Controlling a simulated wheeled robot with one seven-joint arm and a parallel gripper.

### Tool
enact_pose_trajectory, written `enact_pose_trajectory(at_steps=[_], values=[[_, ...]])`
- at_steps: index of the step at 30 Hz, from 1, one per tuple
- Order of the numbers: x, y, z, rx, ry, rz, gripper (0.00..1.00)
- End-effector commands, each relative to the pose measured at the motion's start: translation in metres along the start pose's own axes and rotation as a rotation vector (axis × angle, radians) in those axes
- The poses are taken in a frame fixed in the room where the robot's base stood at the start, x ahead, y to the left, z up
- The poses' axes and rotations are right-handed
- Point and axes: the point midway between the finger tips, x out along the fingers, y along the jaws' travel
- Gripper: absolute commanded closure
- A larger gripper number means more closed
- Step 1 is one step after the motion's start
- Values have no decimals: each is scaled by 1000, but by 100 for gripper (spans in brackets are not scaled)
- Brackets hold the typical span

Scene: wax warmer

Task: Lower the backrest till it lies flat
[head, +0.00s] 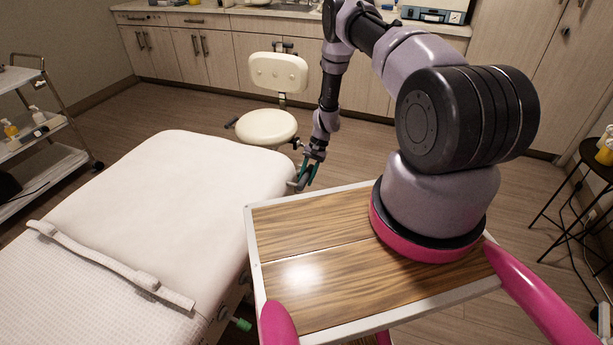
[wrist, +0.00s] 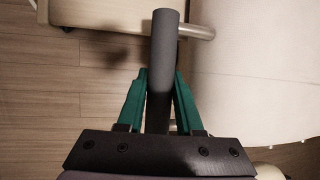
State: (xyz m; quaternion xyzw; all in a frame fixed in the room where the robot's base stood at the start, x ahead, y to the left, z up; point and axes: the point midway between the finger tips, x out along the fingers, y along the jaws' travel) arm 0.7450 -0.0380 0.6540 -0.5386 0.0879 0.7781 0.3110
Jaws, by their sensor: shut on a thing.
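The backrest (head: 205,185) is the white padded far section of the treatment couch, in the head view. Its exact tilt is hard to tell; it looks close to level with the near section (head: 60,285). My gripper (head: 308,174) is beside the backrest's far right corner. In the wrist view the green fingers of my gripper (wrist: 160,85) are shut on a grey bar handle (wrist: 166,40). A pale metal rod (wrist: 198,31) runs from near the handle's end towards the white cushion (wrist: 260,70).
A strap (head: 110,265) crosses the couch. A cream stool with a back (head: 267,127) stands beyond it. A trolley (head: 40,165) is at left, cabinets (head: 205,55) behind, and a black side table (head: 590,155) at right. Open floor lies between couch and cabinets.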

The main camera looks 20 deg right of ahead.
Motion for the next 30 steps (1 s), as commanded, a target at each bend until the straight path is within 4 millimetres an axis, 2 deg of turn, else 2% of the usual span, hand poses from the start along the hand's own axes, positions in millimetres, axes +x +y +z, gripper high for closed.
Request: enact_pose_trajectory(at_steps=[1, 2, 3, 4, 13, 16, 30], values=[[3, 1, 1, 0, -1, 2, 100], [3, 1, 1, 0, -1, 2, 54], [2, 1, 1, 0, -1, 2, 38], [2, 1, 1, 0, -1, 2, 36], [0, 2, 0, 1, 0, 2, 36], [-6, 2, 0, 1, 1, 2, 36], [-91, 0, 0, 0, 2, 1, 36]])
